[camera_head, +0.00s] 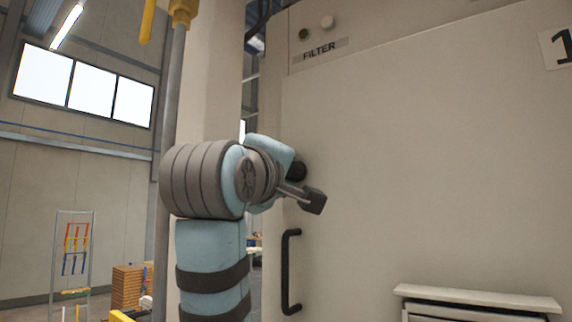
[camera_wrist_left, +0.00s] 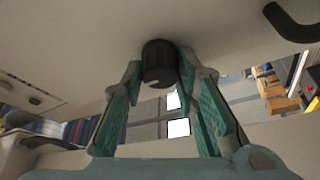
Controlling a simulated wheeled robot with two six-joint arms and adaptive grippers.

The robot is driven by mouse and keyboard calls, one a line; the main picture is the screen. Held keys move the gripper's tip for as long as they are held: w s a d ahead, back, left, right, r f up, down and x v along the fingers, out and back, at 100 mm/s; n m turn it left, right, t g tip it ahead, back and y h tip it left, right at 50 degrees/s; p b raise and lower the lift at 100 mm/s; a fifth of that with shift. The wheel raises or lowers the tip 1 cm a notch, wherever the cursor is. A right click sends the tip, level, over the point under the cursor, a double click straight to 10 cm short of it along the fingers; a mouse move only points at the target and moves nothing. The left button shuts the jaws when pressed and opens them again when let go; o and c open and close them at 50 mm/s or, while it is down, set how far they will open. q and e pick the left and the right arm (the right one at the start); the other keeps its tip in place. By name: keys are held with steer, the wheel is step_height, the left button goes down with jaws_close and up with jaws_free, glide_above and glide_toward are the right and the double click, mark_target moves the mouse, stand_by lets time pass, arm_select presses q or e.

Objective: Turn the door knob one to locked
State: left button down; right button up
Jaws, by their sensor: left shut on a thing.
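The black door knob (camera_head: 298,171) sits on the pale door panel near its left edge, above the door handle. In the head view my left gripper (camera_head: 290,166) reaches it from the left, and its teal body partly hides the knob. In the left wrist view the knob (camera_wrist_left: 158,60) is round and dark, with its front face toward the camera. The two teal fingers of my left gripper (camera_wrist_left: 160,74) stand on either side of it, shut on the knob. Any locked or unlocked marking is not visible. My right gripper is not in view.
A black vertical door handle (camera_head: 286,272) is below the knob; a black bar also shows in the left wrist view (camera_wrist_left: 290,22). A FILTER label (camera_head: 319,50) and small buttons are above. A pale ledge (camera_head: 478,298) juts out at the lower right. The door's middle is clear.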

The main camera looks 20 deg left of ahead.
arm_select(q)
steer(key=shift+n, duration=0.5)
steer(key=c, duration=1.2)
jaws_free()
steer(key=shift+c, duration=0.2)
steer(key=s+f, duration=0.1)
steer(key=s, duration=0.6)
steer(key=shift+s, duration=0.25)
steer(key=shift+w+f, duration=0.15)
steer(key=shift+w, duration=0.05)
